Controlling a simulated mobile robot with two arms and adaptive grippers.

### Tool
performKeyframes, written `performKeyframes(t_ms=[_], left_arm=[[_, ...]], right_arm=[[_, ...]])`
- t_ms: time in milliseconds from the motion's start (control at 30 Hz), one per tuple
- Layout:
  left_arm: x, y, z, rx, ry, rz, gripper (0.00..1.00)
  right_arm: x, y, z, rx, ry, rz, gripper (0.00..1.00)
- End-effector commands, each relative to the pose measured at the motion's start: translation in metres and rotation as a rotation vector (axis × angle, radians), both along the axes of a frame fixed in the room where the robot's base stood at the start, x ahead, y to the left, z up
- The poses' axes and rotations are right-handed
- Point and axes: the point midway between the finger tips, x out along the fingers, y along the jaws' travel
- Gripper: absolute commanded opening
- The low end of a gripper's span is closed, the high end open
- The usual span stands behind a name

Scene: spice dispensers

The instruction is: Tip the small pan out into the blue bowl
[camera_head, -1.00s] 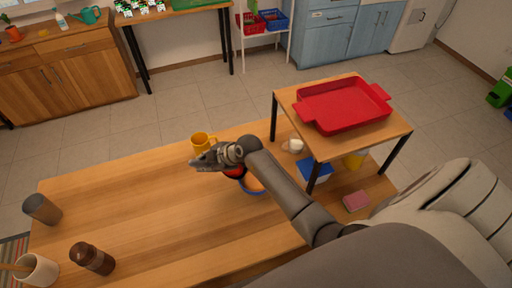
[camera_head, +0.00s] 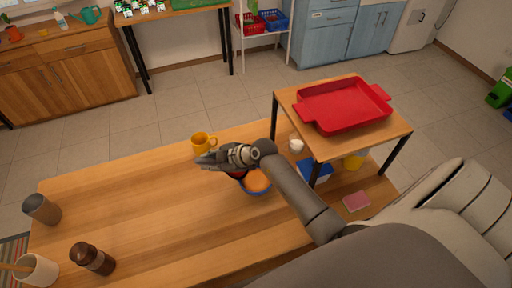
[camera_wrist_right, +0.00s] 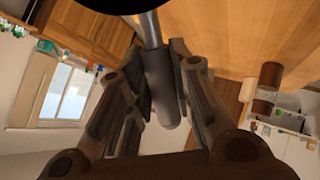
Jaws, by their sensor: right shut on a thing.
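The blue bowl (camera_head: 258,192) stands on the wooden table and shows an orange content inside. My right gripper (camera_head: 213,160) is just left of the bowl and above the table. In the right wrist view its fingers (camera_wrist_right: 165,95) are shut on the grey handle of the small pan (camera_wrist_right: 160,75). A dark edge of the pan shows at the top there. In the head view a dark red patch of the pan (camera_head: 238,174) shows beside the bowl's left rim; most of the pan is hidden by my gripper. Its tilt cannot be told. My left gripper is not in view.
A yellow mug (camera_head: 202,143) stands just behind my gripper. A small raised shelf (camera_head: 345,145) with a red tray (camera_head: 345,104) stands to the right. A white cup (camera_head: 296,146) is beside its leg. The table's left middle is clear.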

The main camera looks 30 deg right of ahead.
Motion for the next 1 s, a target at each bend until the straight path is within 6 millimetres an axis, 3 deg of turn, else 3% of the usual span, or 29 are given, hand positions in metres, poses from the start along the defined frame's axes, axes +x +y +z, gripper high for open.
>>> performKeyframes(t_ms=[1000], left_arm=[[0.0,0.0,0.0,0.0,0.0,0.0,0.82]], right_arm=[[-0.012,-0.013,0.014,0.1,-0.096,-0.001,0.0]])
